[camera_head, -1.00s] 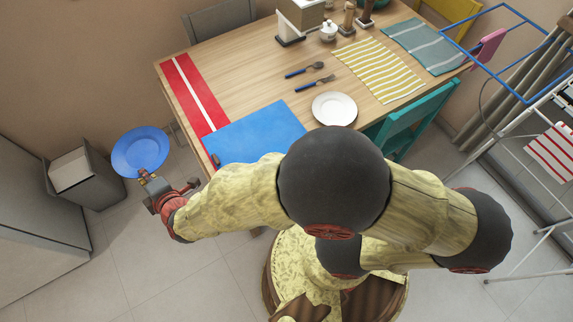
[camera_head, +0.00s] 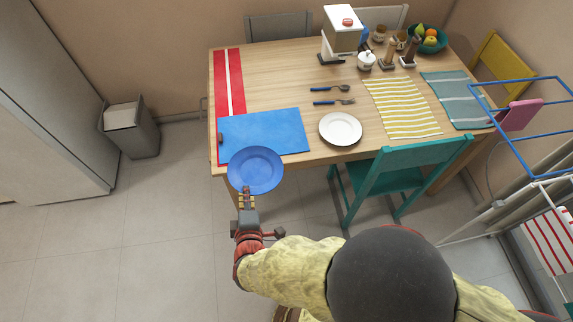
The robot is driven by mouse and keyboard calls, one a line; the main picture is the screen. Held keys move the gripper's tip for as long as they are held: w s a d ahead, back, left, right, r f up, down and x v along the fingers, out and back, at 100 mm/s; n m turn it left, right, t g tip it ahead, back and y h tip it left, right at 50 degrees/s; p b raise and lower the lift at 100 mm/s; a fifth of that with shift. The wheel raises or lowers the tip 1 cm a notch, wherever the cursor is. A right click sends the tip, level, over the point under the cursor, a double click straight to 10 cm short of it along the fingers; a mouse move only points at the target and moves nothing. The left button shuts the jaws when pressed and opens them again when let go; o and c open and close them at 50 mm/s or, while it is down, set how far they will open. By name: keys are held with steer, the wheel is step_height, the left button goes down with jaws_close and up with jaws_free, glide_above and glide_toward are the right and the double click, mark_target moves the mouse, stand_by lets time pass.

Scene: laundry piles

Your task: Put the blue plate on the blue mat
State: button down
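The blue plate (camera_head: 255,171) is held out in front of my arm by its near rim. My gripper (camera_head: 246,196) is shut on that rim. The plate is at the table's front left edge, and in the picture its far rim overlaps the front edge of the blue mat. I cannot tell its height above the table. The blue mat (camera_head: 265,129) lies flat on the table's front left corner, over the lower part of a red runner with a white stripe (camera_head: 229,85). A small brown object (camera_head: 221,138) sits at the mat's left edge.
The wooden table (camera_head: 285,75) also holds a white plate (camera_head: 340,129), a fork, a spoon, a yellow striped mat (camera_head: 402,108) and a fruit bowl (camera_head: 428,39). A teal chair (camera_head: 405,170) stands at the front right. A grey bin (camera_head: 130,128) is at left. The floor at front left is clear.

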mark_target(254, 175)
steer(key=w+f, duration=0.1)
steer(key=w, duration=0.2)
steer(key=w+f+b, duration=0.1)
steer(key=w, duration=0.1)
steer(key=w+d+f+b, duration=0.1)
steer(key=w+f, duration=0.1)
steer(key=w, duration=0.1)
steer(key=shift+w, duration=0.35)
steer(key=w+f+b, duration=0.3)
steer(key=w+f, duration=0.2)
steer(key=f, duration=0.3)
steer(key=shift+w+d+f, duration=0.25)
steer(key=shift+d+f, duration=0.15)
steer(key=shift+f, duration=0.1)
steer(key=shift+f+b, duration=0.3)
steer(key=shift+b, duration=0.25)
steer(key=c, duration=2)
jaws_free()
steer(key=shift+c, duration=0.2)
steer(key=shift+r, duration=0.15)
